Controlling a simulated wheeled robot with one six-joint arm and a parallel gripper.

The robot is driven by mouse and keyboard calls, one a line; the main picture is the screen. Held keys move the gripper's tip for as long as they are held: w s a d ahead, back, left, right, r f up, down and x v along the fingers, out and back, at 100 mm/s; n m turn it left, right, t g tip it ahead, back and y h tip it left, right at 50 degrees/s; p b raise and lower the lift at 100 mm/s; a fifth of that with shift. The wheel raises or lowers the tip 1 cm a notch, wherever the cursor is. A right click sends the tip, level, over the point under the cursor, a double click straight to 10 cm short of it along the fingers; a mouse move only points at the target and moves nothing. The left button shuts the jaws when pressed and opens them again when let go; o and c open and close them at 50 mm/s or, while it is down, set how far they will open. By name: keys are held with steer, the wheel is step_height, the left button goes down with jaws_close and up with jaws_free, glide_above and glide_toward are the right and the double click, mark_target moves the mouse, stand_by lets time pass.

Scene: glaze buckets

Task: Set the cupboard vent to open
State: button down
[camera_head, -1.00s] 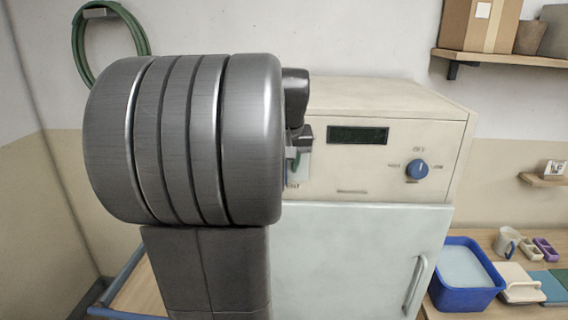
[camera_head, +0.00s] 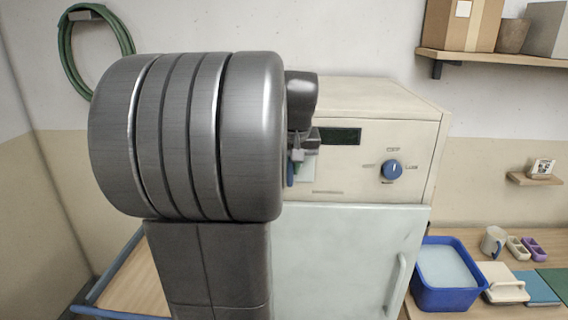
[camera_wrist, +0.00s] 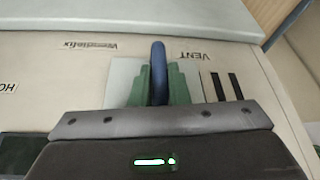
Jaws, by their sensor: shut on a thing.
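My gripper (camera_wrist: 158,84) is shut on the blue lever, one green finger on each side. In the head view my gripper (camera_head: 298,166) is at the panel's left part, largely hidden by my wrist. I cannot read any marks for the lever's positions.
A blue tub (camera_head: 445,297) stands on the bench at right. A shelf (camera_head: 490,57) with boxes is at upper right. A green hose (camera_head: 68,50) hangs at upper left.

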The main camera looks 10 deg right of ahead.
steer(key=shift+d, duration=0.1)
steer(key=c, duration=1.8)
jaws_free()
steer(key=o, duration=0.4)
steer(key=shift+s+d, duration=0.1)
steer(key=shift+d, duration=0.1)
steer(key=shift+a, duration=0.1)
steer(key=b+v, duration=0.1)
steer(key=v, duration=1.3)
steer(key=shift+f, duration=0.15)
